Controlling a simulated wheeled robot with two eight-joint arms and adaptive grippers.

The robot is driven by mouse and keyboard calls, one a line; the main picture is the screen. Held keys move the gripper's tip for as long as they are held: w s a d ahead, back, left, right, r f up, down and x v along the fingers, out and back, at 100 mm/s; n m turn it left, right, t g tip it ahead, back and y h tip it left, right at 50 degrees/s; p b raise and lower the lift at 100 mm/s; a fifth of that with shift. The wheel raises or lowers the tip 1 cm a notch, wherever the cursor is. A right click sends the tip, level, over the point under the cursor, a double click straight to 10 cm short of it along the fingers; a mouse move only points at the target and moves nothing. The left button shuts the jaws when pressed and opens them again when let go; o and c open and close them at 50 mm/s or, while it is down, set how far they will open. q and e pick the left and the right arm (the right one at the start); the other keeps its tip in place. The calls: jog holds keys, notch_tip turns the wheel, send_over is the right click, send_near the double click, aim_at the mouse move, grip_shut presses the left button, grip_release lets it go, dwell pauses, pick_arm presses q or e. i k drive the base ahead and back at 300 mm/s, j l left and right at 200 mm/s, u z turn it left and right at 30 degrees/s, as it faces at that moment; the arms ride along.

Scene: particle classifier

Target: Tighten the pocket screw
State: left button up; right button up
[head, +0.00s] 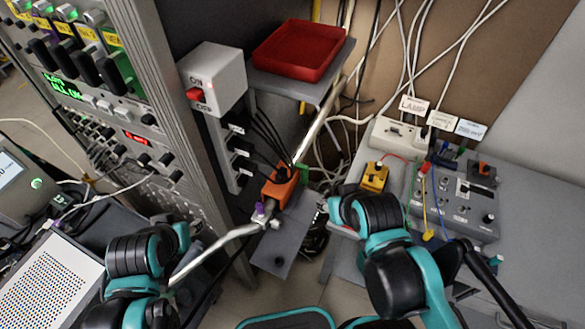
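An orange block (280,186) sits near the centre, with dark cables running into its top. A small purple-topped part (260,210) and a metal fitting are at its lower left end, where a silver tube (215,246) meets it. A grey plate (292,238) lies below and right of it. I cannot tell which small part is the pocket screw. My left gripper (180,224) is left of the tube, apart from the block. My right gripper (324,209) is right of the block, near the plate's right edge. The fingers of both are too small or hidden to read.
A red tray (299,50) stands on a grey shelf behind. A white switch box (212,78) is beside the instrument rack (150,90). At right, a bench holds a yellow box (374,177), a grey control box (462,200) and loose cables. Cables hang behind the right gripper.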

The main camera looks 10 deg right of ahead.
aim_at(276, 224)
jog(key=j+z, duration=0.25)
jog(key=z, duration=0.15)
jog(key=j+z, duration=0.2)
jog(key=z, duration=0.2)
jog(key=k+j+z, duration=0.1)
jog(key=z, duration=0.3)
jog(key=j, duration=0.1)
